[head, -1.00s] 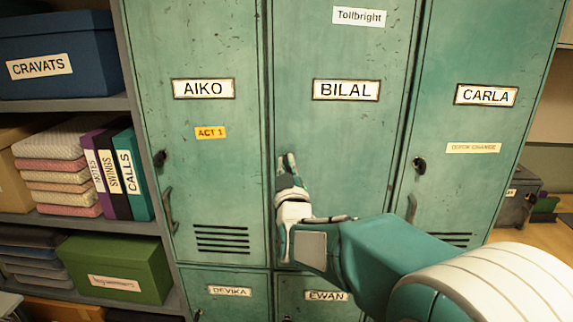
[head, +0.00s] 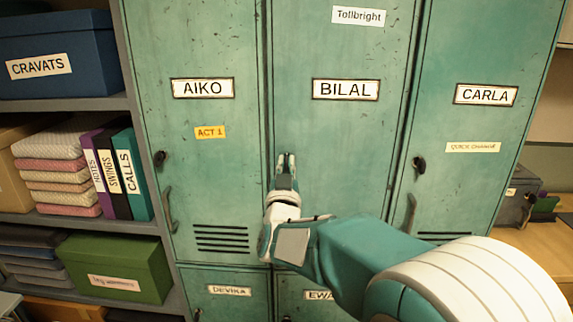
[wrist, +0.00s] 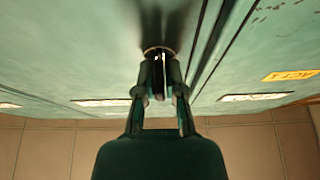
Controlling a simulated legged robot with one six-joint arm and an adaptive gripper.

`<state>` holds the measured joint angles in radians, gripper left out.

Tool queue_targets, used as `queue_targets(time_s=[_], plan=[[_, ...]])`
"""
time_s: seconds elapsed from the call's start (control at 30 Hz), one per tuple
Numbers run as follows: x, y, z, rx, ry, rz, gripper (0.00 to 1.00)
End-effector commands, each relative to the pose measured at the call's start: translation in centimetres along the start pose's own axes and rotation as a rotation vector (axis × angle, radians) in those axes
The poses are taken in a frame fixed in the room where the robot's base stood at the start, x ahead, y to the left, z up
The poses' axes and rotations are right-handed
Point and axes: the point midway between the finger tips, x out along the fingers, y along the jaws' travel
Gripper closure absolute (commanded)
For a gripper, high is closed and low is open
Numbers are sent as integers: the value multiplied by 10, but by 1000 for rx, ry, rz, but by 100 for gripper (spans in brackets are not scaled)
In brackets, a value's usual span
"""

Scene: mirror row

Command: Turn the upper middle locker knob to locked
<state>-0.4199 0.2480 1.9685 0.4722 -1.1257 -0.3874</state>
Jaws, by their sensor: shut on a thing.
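The upper middle locker (head: 340,150) is a green door labelled BILAL. Its knob is hidden behind my gripper in the head view. The dark round base of the knob (wrist: 158,50) shows in the wrist view, between and just beyond my fingertips. My gripper (head: 286,158) is at the left edge of the BILAL door, and it also shows in the wrist view (wrist: 159,88). Its fingers are shut on the knob. I cannot tell the knob's angle from these views.
The AIKO locker (head: 215,55) is on the left, with its own knob (head: 160,158) and handle (head: 169,210). The CARLA locker (head: 470,45) is on the right, with a knob (head: 419,164). Shelves with boxes and folded cloth stand at far left.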

Motion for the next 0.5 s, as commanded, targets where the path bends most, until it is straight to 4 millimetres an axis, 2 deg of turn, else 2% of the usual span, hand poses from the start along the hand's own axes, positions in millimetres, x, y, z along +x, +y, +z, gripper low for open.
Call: queue_targets(time_s=[0.03, 0.23, 0.27, 0.3, 0.33, 0.5], plan=[[-2, -1, 6, -3, -16, -4, 100], [-2, -1, 6, -3, -15, -4, 100], [-2, -1, 6, -3, -15, -4, 74], [-2, -1, 6, -3, -14, -4, 56], [-2, -1, 5, -3, -13, -4, 53], [-1, 0, 3, -2, -7, -2, 53]])
